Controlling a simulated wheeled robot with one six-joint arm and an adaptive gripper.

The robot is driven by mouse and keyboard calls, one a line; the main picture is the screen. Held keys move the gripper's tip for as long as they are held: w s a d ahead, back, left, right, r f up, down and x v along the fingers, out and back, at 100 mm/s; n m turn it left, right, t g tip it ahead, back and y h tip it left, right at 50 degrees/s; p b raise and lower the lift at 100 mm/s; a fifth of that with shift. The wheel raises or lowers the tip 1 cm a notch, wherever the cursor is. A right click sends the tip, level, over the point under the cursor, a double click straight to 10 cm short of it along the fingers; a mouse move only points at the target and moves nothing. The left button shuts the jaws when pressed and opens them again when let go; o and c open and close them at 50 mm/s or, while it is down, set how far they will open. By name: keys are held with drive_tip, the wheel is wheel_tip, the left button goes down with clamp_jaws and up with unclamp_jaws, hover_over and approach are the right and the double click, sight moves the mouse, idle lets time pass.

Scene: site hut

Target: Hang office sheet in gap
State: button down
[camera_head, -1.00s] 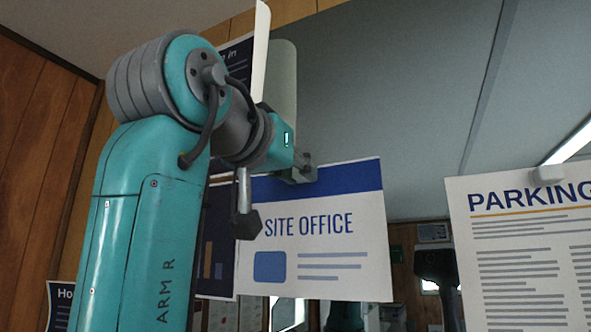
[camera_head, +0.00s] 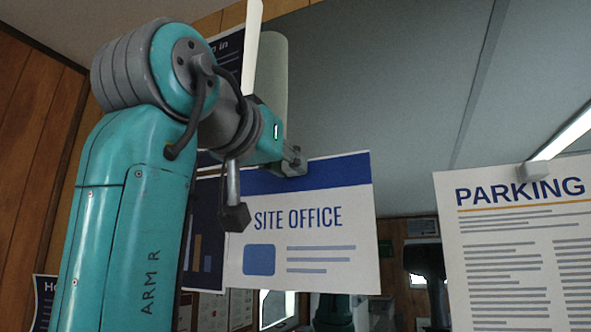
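The office sheet (camera_head: 305,265) is white with a blue top band and the words SITE OFFICE. It faces me, its top edge slanting slightly up to the right. My gripper (camera_head: 291,163) is at the top edge of this sheet, over the blue band, and appears shut on it; the exact finger contact is too small to see. My arm covers the sheet's upper left part. A bare gap (camera_head: 404,185) lies between the office sheet and the white PARKING sheet (camera_head: 515,260) to its right. A grey clip (camera_head: 533,175) is at the PARKING sheet's top edge.
Dark sheets are partly hidden behind my arm, one at the top (camera_head: 230,55) and one lower (camera_head: 205,235). A pale upright edge (camera_head: 252,45) stands near my wrist. Another dark sheet (camera_head: 43,300) is at lower left. A wood-panelled wall (camera_head: 35,150) is on the left.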

drive_tip(key=c, duration=0.9)
unclamp_jaws()
